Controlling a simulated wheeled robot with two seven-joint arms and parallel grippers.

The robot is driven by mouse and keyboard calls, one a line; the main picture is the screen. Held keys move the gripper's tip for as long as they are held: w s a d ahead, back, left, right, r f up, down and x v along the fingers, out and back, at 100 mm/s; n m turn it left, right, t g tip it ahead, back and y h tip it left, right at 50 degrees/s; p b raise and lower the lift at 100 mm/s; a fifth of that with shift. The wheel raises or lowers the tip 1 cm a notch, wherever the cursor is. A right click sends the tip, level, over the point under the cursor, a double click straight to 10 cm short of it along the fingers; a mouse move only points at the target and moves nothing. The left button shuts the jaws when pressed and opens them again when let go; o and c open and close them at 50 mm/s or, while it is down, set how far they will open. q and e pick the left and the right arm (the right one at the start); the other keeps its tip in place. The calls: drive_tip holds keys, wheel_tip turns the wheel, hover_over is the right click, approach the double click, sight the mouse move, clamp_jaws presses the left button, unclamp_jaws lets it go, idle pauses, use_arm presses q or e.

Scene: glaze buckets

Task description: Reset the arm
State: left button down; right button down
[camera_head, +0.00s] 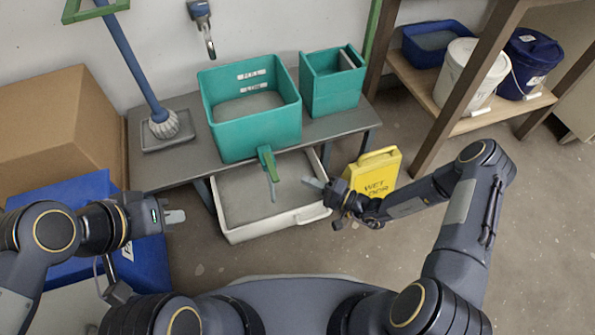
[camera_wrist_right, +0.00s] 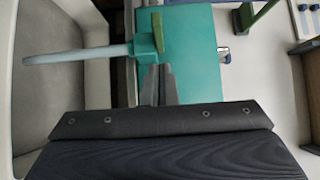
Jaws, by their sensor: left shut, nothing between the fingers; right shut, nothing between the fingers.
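My left gripper (camera_head: 178,216) is shut and empty at the left, above the floor and beside a blue bin. My right gripper (camera_head: 315,183) is shut and empty, near the right side of the white basin and left of the yellow sign. In the right wrist view its dark fingers (camera_wrist_right: 156,85) show close together in front of the teal tub (camera_wrist_right: 190,60). The green tap (camera_head: 267,162) on the front of the large teal tub (camera_head: 262,138) has a pale spout hanging over the white basin (camera_head: 270,228). The tap also shows in the right wrist view (camera_wrist_right: 145,45).
A smaller teal bin (camera_head: 333,90) stands beside the tub on the grey bench (camera_head: 185,172). A yellow wet-floor sign (camera_head: 374,170) stands close to my right gripper. A blue bin (camera_head: 80,200) and cardboard box (camera_head: 60,125) are at left. A shelf with buckets is at upper right; the floor there is clear.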

drive_tip(key=s+d, duration=0.1)
drive_tip(key=s, duration=0.2)
drive_tip(key=s+d+p, duration=0.1)
drive_tip(key=shift+s+d, duration=0.15)
drive_tip(key=shift+d, duration=0.2)
